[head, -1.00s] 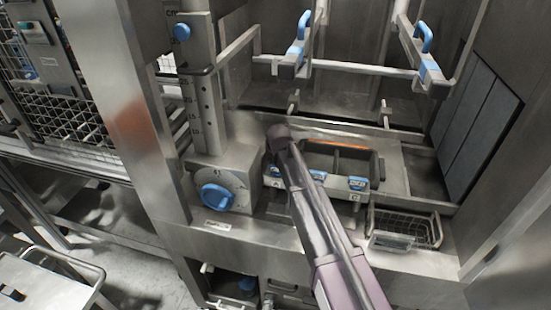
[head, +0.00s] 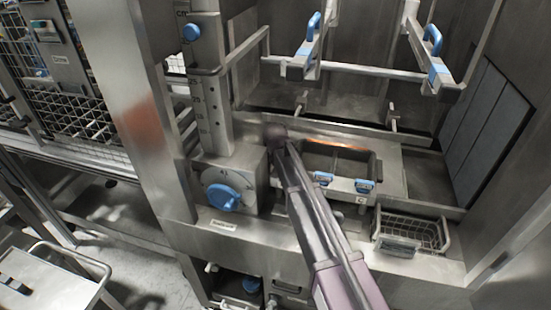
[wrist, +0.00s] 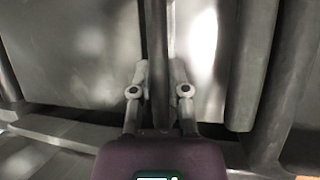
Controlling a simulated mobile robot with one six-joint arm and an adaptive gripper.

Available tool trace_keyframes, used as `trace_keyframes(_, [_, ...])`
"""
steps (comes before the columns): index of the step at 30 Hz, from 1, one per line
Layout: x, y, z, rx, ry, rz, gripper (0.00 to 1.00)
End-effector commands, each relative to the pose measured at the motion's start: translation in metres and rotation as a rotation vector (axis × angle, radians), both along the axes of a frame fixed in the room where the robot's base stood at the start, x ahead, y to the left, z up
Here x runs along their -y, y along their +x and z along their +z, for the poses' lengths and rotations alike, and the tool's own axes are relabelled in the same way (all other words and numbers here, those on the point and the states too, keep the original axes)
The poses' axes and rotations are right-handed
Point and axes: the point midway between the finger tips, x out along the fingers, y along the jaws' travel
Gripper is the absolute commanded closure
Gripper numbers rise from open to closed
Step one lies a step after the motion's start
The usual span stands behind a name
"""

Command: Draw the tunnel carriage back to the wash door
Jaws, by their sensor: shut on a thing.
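My gripper (wrist: 158,74) is shut on an upright dark metal bar (wrist: 157,35) in the wrist view, one finger on each side. In the head view my arm reaches from the lower right into the machine bay, and its dark end hides the fingers and their grip. Inside the bay stands a metal frame with a crossbar (head: 350,69) and two arms with blue handles (head: 313,27) (head: 433,40). I cannot tell whether this frame is the carriage or whether the held bar belongs to it. No wash door can be made out for sure.
A column with a blue dial (head: 223,197) stands close left of my arm. A dark tray with blue clips (head: 364,186) and a wire basket (head: 412,232) sit right of it. Steel posts (head: 135,110) flank the bay. A trolley (head: 50,285) is at the lower left.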

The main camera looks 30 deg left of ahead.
Motion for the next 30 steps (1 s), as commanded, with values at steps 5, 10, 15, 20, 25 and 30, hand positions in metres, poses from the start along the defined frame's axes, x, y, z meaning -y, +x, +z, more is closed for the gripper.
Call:
trace_keyframes(5, [-0.013, -0.003, 0.0, 0.003, 0.003, 0.004, 1.0])
trace_keyframes(10, [-0.022, -0.005, 0.001, 0.005, 0.004, 0.006, 1.0])
trace_keyframes(15, [-0.026, -0.007, 0.0, 0.006, 0.004, 0.007, 1.0])
trace_keyframes(20, [-0.026, -0.008, 0.0, 0.005, 0.004, 0.007, 1.0])
trace_keyframes(25, [-0.025, -0.009, -0.001, 0.004, 0.004, 0.007, 0.52])
trace_keyframes(30, [-0.024, -0.01, -0.001, 0.003, 0.002, 0.007, 0.43])
